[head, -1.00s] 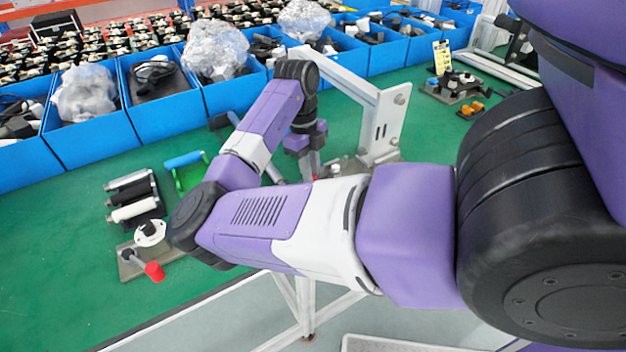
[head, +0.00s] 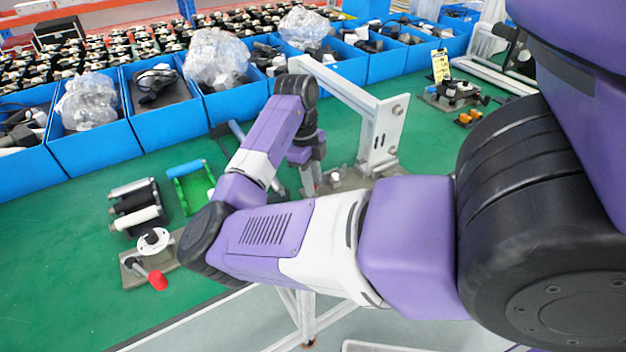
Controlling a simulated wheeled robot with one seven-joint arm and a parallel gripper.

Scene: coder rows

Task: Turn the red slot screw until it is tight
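My gripper (head: 309,182) points down over the green table, close to a grey metal fixture with a white bracket (head: 385,135). It is small in the head view and partly behind my own arm, so I cannot see whether its fingers are open or shut, or whether they hold anything. I cannot make out the red slot screw; the area below the fingers is too small and partly covered by my forearm. A small pale round part (head: 336,176) stands on the fixture base just right of the fingers.
Blue bins (head: 165,110) line the back. At left are a green frame with a blue bar (head: 187,170), rollers (head: 136,205) and a crank with a red knob (head: 157,280). A small device with a yellow tag (head: 452,90) stands at right.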

